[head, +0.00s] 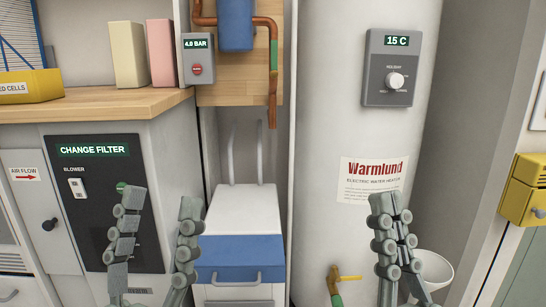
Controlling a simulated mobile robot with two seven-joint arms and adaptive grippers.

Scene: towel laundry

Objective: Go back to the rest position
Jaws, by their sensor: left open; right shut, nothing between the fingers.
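My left gripper (163,197) is at the lower left of the head view. Its two grey fingers point up and stand wide apart with nothing between them. It is in front of the dark panel (95,165) that reads "CHANGE FILTER". My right gripper (390,203) is at the lower right, also pointing up. Its fingers are together and hold nothing. It is in front of the white water heater (330,110) marked "Warmlund". Both arms below the grippers are cut off by the bottom edge.
A wooden counter (90,104) at left bears a yellow bin (30,87). A blue and white cart (240,250) stands in the middle. A brass tap (337,285) and a white bucket (432,270) are near my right gripper. A yellow box (525,190) is on the right.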

